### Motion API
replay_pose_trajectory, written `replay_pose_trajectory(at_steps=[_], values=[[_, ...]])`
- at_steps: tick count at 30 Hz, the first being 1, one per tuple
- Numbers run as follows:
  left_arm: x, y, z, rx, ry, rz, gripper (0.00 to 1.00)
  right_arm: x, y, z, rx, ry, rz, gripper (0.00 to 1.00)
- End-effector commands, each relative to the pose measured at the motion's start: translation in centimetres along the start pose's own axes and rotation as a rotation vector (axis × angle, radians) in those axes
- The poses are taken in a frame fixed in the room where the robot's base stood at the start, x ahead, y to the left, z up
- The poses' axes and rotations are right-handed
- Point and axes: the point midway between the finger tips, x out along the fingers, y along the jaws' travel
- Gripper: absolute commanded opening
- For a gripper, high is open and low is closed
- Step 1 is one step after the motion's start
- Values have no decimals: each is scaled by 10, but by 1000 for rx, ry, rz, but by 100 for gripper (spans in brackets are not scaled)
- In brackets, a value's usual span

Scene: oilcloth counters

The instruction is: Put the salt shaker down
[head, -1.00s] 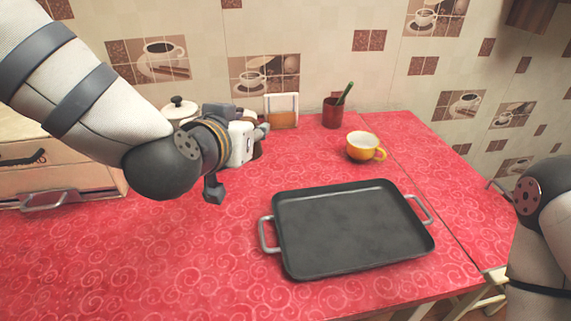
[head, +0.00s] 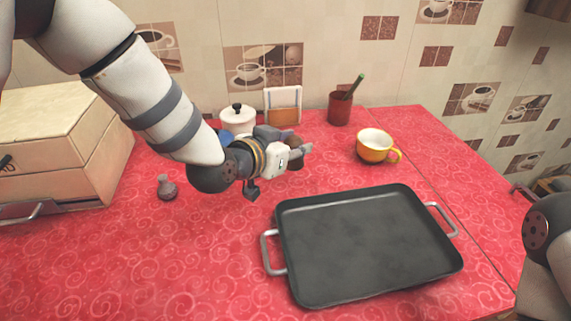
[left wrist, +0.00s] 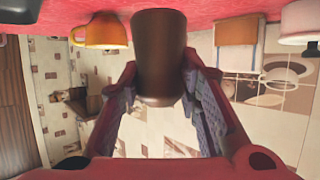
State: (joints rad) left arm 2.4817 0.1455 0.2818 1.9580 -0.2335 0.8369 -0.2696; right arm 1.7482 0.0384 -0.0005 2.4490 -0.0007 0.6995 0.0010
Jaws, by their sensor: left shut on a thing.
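The salt shaker (left wrist: 160,45) looks like a dark brown cylinder in the left wrist view, which is upside down. My left gripper (left wrist: 160,68) is shut on it, one finger on each side. In the head view my left gripper (head: 288,158) is over the back of the red counter, left of the yellow cup. There the brown shaker (head: 296,152) is mostly hidden behind the gripper. Its lower end is close to the red cloth; I cannot tell whether it touches. My right gripper is out of view.
A black tray (head: 370,245) lies in front, right of the gripper. A yellow cup (head: 374,147), a red pot (head: 340,109), a napkin holder (head: 283,106) and a white lidded jar (head: 237,121) stand behind. A small grey shaker (head: 166,188) and a wooden box (head: 85,165) are left. Cloth front left is clear.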

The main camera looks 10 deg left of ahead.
Motion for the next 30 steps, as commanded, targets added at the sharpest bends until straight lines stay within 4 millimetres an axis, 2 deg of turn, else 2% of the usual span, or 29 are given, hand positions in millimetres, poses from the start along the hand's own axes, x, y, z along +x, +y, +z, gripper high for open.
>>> replay_pose_trajectory(at_steps=[1,5,8,12,18,23,24,26,30], values=[[4,-6,11,-3,-4,0,3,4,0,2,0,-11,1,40],[7,-15,18,-1,0,0,3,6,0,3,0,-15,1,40],[11,-23,30,-1,-2,-1,3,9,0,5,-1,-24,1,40],[21,-21,54,-1,-2,0,3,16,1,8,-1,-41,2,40],[20,-21,50,2,4,-1,3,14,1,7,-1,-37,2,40],[22,-21,55,1,3,-1,3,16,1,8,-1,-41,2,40],[22,-21,55,1,3,-1,38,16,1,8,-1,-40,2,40],[22,-21,54,1,3,-1,51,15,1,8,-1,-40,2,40],[22,-21,54,1,3,-1,51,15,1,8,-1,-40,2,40]])
